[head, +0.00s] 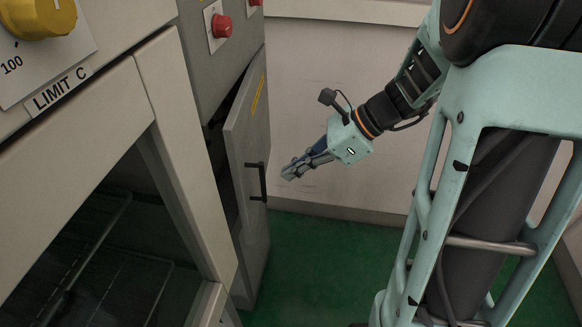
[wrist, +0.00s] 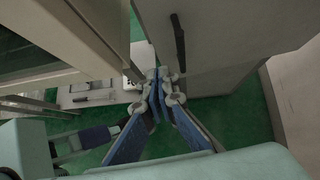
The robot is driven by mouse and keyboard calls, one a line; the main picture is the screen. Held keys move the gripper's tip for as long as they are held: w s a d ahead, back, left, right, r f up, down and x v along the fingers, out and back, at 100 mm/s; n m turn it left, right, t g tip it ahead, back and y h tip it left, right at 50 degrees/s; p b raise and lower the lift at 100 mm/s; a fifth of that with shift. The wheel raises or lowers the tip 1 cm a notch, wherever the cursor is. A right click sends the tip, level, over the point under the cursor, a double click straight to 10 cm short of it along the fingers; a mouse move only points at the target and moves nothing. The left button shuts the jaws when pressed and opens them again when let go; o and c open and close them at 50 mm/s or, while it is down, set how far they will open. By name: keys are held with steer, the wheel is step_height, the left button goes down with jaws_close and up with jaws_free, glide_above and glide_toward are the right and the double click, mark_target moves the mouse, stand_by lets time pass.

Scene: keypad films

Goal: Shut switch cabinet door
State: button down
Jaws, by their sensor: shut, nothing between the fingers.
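The switch cabinet door (head: 243,150) is a grey panel with a yellow label and a black bar handle (head: 256,181). It stands ajar, with a dark gap along its left side. My gripper (head: 288,173) is shut and empty, a little to the right of the handle in the head view. In the wrist view the gripper's fingertips (wrist: 160,78) are together, below a grey panel with a dark handle (wrist: 178,42). I cannot tell whether the fingers touch the door.
The grey switch cabinet (head: 197,60) carries red buttons (head: 221,25) above the door. A beige oven-like unit with a yellow knob (head: 38,15) and dark window stands at the left. Green floor (head: 320,265) is clear before the pale wall (head: 310,110).

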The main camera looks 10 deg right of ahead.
mark_target(242, 178)
steer(key=a+f, duration=0.1)
steer(key=a, duration=0.1)
steer(key=w+a+f, duration=0.1)
steer(key=a+f, duration=0.1)
steer(key=a, duration=0.1)
steer(key=a+f, duration=0.1)
steer(key=a, duration=0.1)
steer(key=shift+w+a+f, duration=0.2)
steer(key=shift+w, duration=0.1)
steer(key=shift+w+a, duration=0.15)
steer(key=shift+a, duration=0.25)
steer(key=a, duration=0.2)
steer(key=w+a, duration=0.1)
steer(key=a, duration=0.1)
steer(key=shift+a, duration=0.2)
steer(key=shift+d, duration=0.1)
